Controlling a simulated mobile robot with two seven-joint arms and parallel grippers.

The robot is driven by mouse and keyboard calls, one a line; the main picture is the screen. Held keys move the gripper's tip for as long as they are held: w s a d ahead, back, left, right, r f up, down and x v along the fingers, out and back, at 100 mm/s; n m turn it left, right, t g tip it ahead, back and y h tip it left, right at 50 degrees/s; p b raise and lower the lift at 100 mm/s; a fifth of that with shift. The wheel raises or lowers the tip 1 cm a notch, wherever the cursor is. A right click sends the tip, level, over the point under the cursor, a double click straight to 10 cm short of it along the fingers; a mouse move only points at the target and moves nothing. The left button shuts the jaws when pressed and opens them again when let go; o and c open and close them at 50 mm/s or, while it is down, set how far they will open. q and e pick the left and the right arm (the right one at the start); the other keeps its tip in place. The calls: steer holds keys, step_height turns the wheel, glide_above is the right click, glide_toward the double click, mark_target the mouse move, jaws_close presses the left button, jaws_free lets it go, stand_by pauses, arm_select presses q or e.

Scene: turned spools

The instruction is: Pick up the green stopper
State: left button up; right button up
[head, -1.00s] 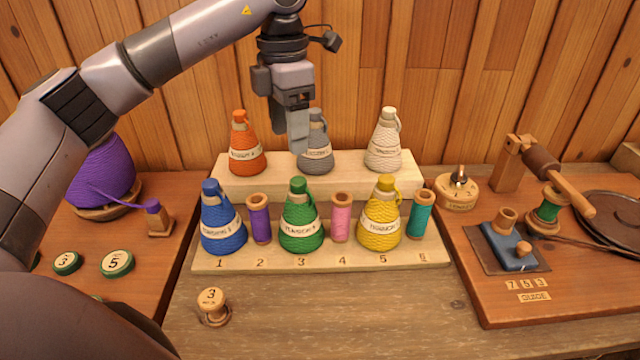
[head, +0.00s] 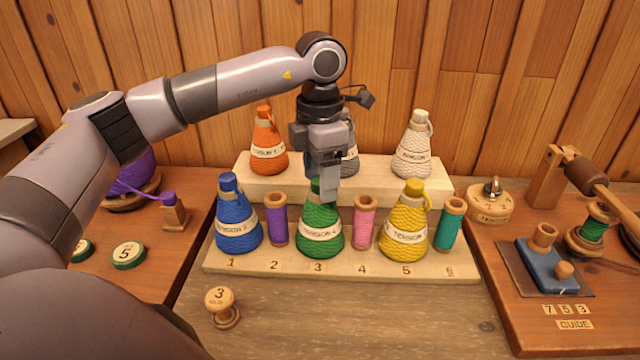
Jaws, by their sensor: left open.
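The green bottle (head: 320,232), wound in cord with a paper label, stands upright at place 3 on the front step of the wooden rack. Its green stopper (head: 315,187) shows only in part, behind the fingers of my left gripper. My left gripper (head: 329,192) points down over the top of this bottle and is open. The fingers overlap the stopper in the picture, and I cannot tell whether they touch it. My right gripper is not in view.
A blue bottle (head: 236,222), purple spool (head: 277,222), pink spool (head: 363,222), yellow bottle (head: 404,228) and teal spool (head: 450,225) stand close on the same step. Orange (head: 267,148), grey (head: 350,160) and white (head: 413,150) bottles stand behind. The table's front is mostly clear.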

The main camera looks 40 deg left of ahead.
arm_select(q)
steer(key=c, duration=1.1)
